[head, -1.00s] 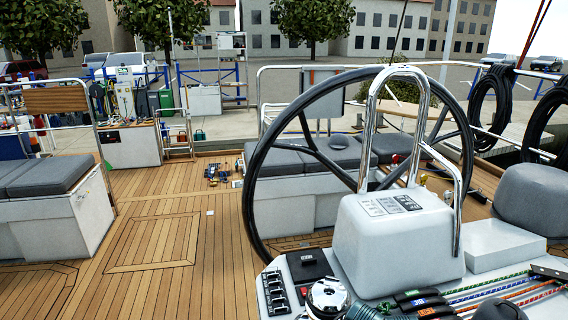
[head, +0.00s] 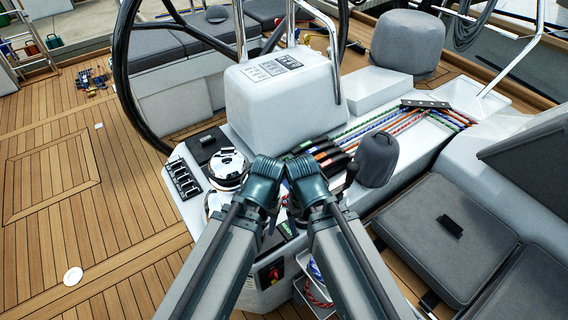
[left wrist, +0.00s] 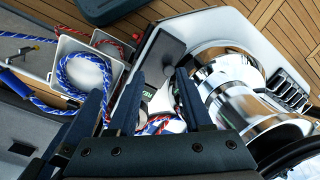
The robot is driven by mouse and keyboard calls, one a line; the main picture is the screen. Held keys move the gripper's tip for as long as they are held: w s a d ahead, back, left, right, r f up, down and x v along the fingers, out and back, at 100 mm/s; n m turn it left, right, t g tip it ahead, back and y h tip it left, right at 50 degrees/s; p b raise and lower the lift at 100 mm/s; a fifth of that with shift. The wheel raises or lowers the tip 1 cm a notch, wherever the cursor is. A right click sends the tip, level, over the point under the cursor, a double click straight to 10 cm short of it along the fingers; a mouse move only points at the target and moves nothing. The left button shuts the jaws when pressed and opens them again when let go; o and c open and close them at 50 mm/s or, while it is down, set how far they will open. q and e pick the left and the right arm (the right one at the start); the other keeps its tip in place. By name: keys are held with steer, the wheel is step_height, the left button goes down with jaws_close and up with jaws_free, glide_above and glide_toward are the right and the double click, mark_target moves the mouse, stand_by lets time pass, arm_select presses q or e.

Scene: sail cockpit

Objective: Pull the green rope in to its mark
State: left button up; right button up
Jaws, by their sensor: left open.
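Thin ropes of several colours run from the rope clutches (head: 332,160) to a dark organiser bar (head: 425,104); green strands of rope (head: 450,118) show beyond the bar. I cannot trace the green rope's whole run or see its mark. My left gripper (left wrist: 143,85) is open in the left wrist view, beside the chrome winch (left wrist: 235,85), with nothing seen clamped between its fingers. A red, white and blue rope (left wrist: 166,125) shows beyond the fingers. In the head view both my wrists are close together in front of the winch (head: 228,165); my right jaws are hidden.
The steering pedestal (head: 285,88) and wheel (head: 125,65) stand behind the winch. A switch panel (head: 182,180) is left of it. Grey seat cushions (head: 450,235) lie to the right. A bin (left wrist: 62,62) holds a blue-and-white rope coil (left wrist: 85,75). Open teak deck lies left.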

arm_select(q)
steer(key=shift+o, duration=0.2)
stand_by(0.3)
steer(key=shift+o, duration=1.1)
steer(key=shift+w, duration=0.25)
steer(key=shift+o, duration=1.2)
steer(key=w+d+m, duration=0.3)
steer(key=w+m, duration=0.1)
steer(key=w, duration=0.7)
steer(key=shift+w+t, duration=0.35)
steer(key=shift+t, duration=0.05)
steer(key=m+t+h, duration=0.1)
steer(key=m+t, duration=0.1)
steer(key=m, duration=0.8)
glide_toward(284, 161)
steer(key=b+x, duration=1)
steer(key=b, duration=0.3)
steer(key=shift+w+f+b, duration=0.1)
steer(key=shift+f+b, duration=0.2)
steer(key=shift+b, duration=0.1)
jaws_close()
